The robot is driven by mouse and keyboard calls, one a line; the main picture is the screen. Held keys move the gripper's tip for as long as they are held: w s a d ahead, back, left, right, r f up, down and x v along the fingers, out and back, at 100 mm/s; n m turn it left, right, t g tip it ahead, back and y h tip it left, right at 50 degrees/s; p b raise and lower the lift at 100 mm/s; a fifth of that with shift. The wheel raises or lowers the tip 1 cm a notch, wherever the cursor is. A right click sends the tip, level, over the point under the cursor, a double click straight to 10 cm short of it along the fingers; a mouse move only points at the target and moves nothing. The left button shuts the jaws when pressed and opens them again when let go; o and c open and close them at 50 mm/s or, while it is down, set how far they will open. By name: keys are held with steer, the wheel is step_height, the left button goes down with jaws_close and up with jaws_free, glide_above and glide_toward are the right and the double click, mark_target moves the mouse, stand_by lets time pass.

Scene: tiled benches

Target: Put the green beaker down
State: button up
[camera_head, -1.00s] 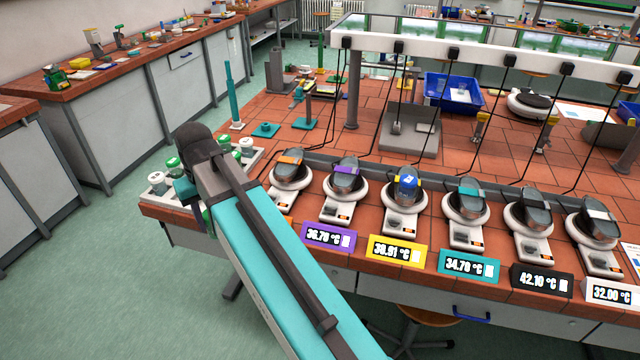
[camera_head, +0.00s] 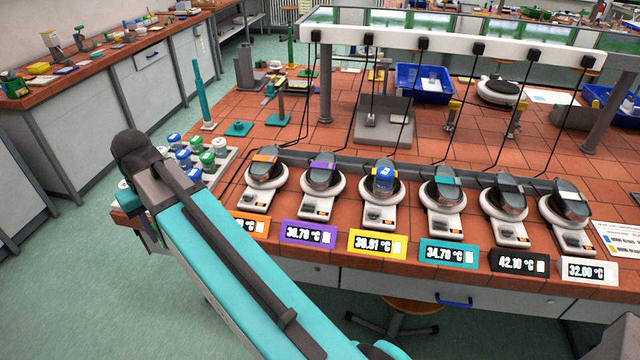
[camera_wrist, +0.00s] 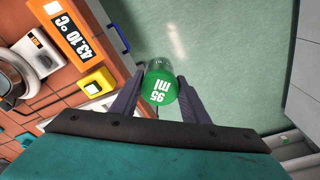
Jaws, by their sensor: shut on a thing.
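The green beaker (camera_wrist: 162,88), a small clear vessel with a green lid marked "95 ml", sits between the two dark fingers of my gripper (camera_wrist: 161,79) in the wrist view. The fingers are shut on its sides. Below it I see only green floor, past the bench edge, so it hangs in the air. In the head view my arm hides most of the gripper and I cannot make out the held beaker for sure.
A pale tray (camera_head: 222,158) with several blue-, green- and white-lidded jars stands on the bench's left corner. An orange display (camera_wrist: 66,42) is left of my gripper.

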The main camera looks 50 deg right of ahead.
steer(key=s+d+r+m, duration=0.1)
steer(key=s+d+m, duration=0.2)
steer(key=d, duration=0.7)
steer(key=s+d+r+m+b, duration=0.1)
steer(key=s+d+m, duration=0.2)
steer(key=d, duration=0.7)
steer(key=s+d+r+m+h, duration=0.1)
steer(key=s+d+m, duration=0.2)
steer(key=d, duration=0.7)
steer(key=shift+s+r, duration=0.3)
steer(key=shift+s, duration=0.4)
steer(key=shift+d, duration=0.1)
steer(key=d+f+p, duration=0.1)
steer(key=d+p, duration=0.3)
steer(key=d, duration=1)
steer(key=shift+w+d+f, duration=0.2)
steer(key=shift+w+d, duration=0.05)
steer(key=shift+d, duration=0.05)
steer(key=shift+d+f+p, duration=0.6)
steer(key=shift+f+p, duration=0.25)
steer(key=shift+p, duration=0.25)
steer(key=shift+f+p, duration=0.35)
steer(key=shift+f, duration=0.6)
